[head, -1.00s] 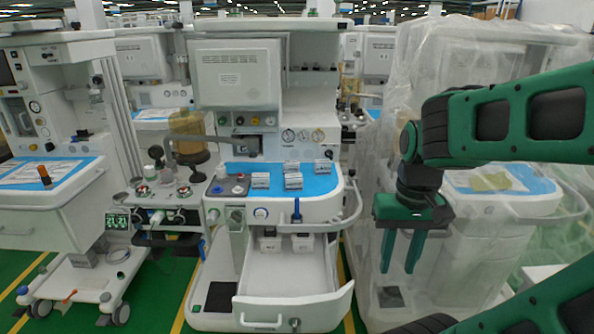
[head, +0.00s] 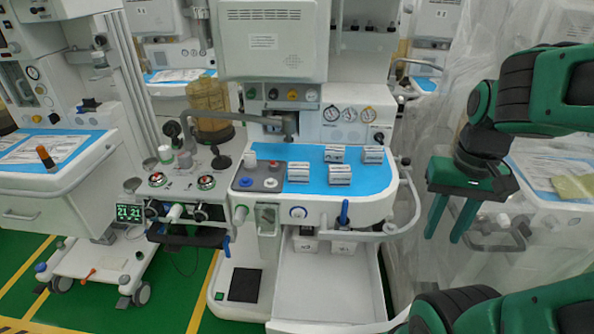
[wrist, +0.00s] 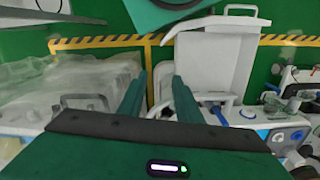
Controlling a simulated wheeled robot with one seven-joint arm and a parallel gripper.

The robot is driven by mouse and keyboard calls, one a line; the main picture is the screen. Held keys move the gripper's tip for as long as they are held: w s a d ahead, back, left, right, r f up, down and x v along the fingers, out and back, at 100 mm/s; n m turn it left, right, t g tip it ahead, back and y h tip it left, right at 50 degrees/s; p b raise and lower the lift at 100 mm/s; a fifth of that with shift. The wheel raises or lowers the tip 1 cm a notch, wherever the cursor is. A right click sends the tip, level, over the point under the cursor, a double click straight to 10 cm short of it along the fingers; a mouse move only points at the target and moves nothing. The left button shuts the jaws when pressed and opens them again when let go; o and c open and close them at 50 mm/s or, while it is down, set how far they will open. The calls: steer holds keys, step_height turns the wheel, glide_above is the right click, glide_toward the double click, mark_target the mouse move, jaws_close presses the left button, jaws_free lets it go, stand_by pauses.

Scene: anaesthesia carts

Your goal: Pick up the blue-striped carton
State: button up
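Several small white cartons with dark markings stand on the blue mat of the middle cart: a front-left carton (head: 298,172), a front-right carton (head: 340,175), a back-left carton (head: 334,154) and a back-right carton (head: 373,155). Two more white cartons, a left one (head: 305,244) and a right one (head: 342,247), sit inside the open drawer (head: 325,295). I cannot tell which carton is blue-striped; the print is too small. My gripper (head: 443,238) hangs right of the cart, fingers pointing down, open and empty. The wrist view also shows its spread fingers (wrist: 159,76).
The middle cart's blue mat (head: 280,154) also holds a grey tray (head: 258,180) with small knobs. A white rail (head: 412,195) curves around the cart's right side. Plastic-wrapped equipment (head: 560,205) stands at the right, another cart (head: 50,190) at the left. Green floor (head: 175,265) shows between them.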

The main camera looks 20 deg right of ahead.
steer(key=shift+o, duration=0.6)
steer(key=shift+a, duration=0.15)
steer(key=o, duration=0.6)
steer(key=shift+s+r, duration=0.25)
steer(key=shift+c, duration=0.2)
step_height(320, 180, up, 2)
steer(key=n, duration=2)
glide_above(299, 166)
steer(key=shift+s, duration=0.2)
steer(key=shift+w+f, duration=0.15)
steer(key=shift+f, duration=0.2)
steer(key=shift+w+f, duration=0.1)
steer(key=shift+f, duration=4.95)
